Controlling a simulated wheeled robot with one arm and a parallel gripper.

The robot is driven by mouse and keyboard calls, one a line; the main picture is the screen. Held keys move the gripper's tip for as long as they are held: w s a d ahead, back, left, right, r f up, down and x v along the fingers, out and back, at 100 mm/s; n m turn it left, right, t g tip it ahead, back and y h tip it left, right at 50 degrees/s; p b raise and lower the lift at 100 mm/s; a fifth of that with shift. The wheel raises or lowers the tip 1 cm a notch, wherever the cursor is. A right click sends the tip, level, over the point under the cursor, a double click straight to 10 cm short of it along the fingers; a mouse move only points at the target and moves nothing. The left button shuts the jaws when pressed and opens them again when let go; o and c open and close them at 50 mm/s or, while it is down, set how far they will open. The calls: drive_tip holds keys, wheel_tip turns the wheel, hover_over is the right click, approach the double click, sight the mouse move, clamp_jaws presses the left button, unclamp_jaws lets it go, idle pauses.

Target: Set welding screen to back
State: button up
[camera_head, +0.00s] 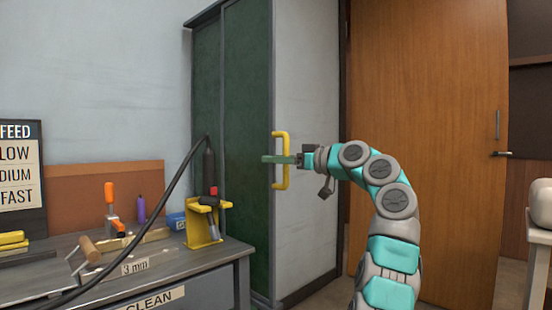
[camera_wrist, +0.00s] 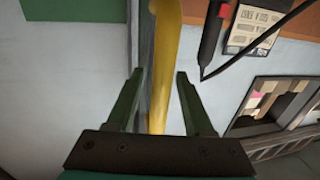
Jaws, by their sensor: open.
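The welding screen (camera_head: 245,90) has dark green panels in a grey frame and stands behind the bench's right end in the head view. A yellow upright handle (camera_head: 286,180) is on its right edge. My gripper (camera_head: 268,159) is at the middle of this handle, reaching in from the right. In the wrist view my gripper (camera_wrist: 160,74) is open, and the yellow handle (camera_wrist: 165,22) runs between its two green fingers. A gap shows beside the fingers, so they do not look closed on it. Part of the handle is hidden behind the gripper.
A bench (camera_head: 215,262) at the left holds a yellow stand (camera_head: 198,228) with a torch (camera_head: 209,170) and black cable, a hammer (camera_head: 88,248) and other tools. A wooden door (camera_head: 430,90) is behind my arm. A grey-white object (camera_head: 541,203) rests at the right edge.

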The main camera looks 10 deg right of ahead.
drive_tip(key=shift+w+a, duration=0.15)
clamp_jaws()
idle(0.4)
